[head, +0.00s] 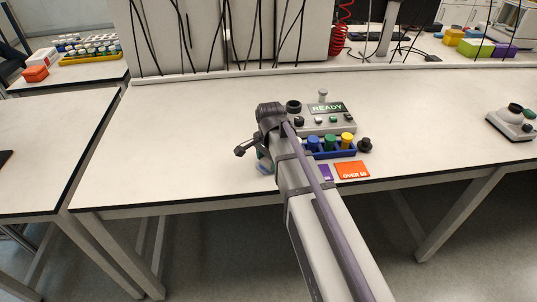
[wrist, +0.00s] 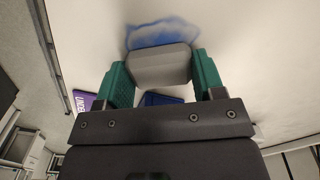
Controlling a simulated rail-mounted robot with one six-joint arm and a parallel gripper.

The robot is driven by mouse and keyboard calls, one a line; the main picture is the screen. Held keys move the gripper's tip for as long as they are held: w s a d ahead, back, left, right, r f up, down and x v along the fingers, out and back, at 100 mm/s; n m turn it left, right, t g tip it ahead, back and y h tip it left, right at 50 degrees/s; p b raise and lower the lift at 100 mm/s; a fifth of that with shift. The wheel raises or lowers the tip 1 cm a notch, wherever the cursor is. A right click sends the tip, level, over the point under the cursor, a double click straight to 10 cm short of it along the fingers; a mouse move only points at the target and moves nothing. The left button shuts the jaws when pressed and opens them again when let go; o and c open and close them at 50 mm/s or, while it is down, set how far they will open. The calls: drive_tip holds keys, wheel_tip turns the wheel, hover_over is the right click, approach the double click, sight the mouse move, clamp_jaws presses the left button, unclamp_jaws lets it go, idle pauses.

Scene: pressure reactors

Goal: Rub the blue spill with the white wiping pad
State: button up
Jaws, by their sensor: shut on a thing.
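The white wiping pad (wrist: 160,66) looks pale grey in the wrist view. It is held between the two green fingers of my gripper (wrist: 162,72), which is shut on it. The blue spill (wrist: 160,30) is a smeared patch on the white table just beyond the pad. The pad covers the near edge of the spill in this view; I cannot tell whether it touches the table. In the head view my gripper (head: 262,158) is mostly hidden behind my arm, near the table's front edge. A bit of blue (head: 265,169) shows beside it.
A control box with a green READY display (head: 327,108) stands just right of my arm. In front of it are a blue rack of coloured-capped vials (head: 330,154), an orange card (head: 352,170) and a purple card (wrist: 82,101). The table left of my arm is clear.

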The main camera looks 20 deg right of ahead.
sight(268, 176)
drive_tip(key=shift+s+a, duration=0.15)
drive_tip(key=shift+s, duration=0.9)
drive_tip(key=shift+s+a, duration=0.15)
drive_tip(key=shift+s, duration=0.9)
drive_tip(key=shift+w+a, duration=0.1)
drive_tip(key=shift+a, duration=0.4)
drive_tip(key=shift+w+d, duration=0.15)
drive_tip(key=shift+w, duration=0.85)
drive_tip(key=shift+w+d, duration=0.15)
drive_tip(key=shift+w, duration=0.8)
drive_tip(key=shift+w+d, duration=0.15)
drive_tip(key=shift+w, duration=0.75)
drive_tip(key=shift+w+d, duration=0.1)
drive_tip(key=shift+w, duration=0.8)
drive_tip(key=shift+r, duration=0.1)
drive_tip(key=shift+s+a+f, duration=0.1)
drive_tip(key=shift+s+a, duration=0.05)
drive_tip(key=shift+s, duration=0.9)
drive_tip(key=shift+s+a+f, duration=0.1)
drive_tip(key=shift+s+a, duration=0.05)
drive_tip(key=shift+s, duration=0.85)
drive_tip(key=shift+s+a, duration=0.15)
drive_tip(key=shift+s, duration=0.75)
drive_tip(key=shift+s+a, duration=0.1)
drive_tip(key=shift+s, duration=0.8)
